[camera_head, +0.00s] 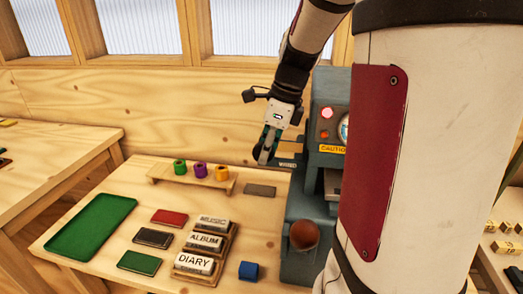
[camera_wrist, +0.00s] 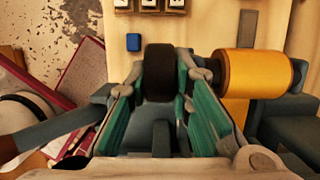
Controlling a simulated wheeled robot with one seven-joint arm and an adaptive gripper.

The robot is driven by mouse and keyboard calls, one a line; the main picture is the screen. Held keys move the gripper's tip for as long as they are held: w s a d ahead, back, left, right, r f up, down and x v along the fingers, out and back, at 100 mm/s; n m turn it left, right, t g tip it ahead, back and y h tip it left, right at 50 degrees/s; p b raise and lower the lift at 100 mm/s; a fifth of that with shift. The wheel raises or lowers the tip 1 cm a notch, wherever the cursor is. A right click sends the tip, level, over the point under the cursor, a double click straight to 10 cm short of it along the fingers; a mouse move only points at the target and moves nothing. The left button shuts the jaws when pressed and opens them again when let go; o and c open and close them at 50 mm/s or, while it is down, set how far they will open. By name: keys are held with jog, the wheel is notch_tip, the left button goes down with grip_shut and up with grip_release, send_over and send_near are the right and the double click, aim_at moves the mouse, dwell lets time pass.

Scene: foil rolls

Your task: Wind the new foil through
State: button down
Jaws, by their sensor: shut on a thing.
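My gripper (camera_head: 265,150) is at the left side of the grey-blue stamping machine (camera_head: 297,205), high up by its head. In the wrist view its green-padded fingers (camera_wrist: 161,75) are shut on a dark round knob (camera_wrist: 159,66), one finger on each side. A wide gold foil roll (camera_wrist: 254,75) sits just right of the knob, beside the right finger. In the head view a gold strip (camera_head: 290,147) shows between my gripper and the machine. The foil's path further in is hidden by my arm.
A green tray (camera_head: 90,226), coloured booklets, lettered blocks (camera_head: 205,240) and a blue block (camera_head: 248,271) lie on the table. A brown ball-ended handle (camera_head: 304,235) sticks out in front of the machine.

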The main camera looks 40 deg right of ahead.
jog(key=c, duration=1.4)
grip_release()
jog(key=shift+c, duration=0.2)
jog(key=v, duration=1.2)
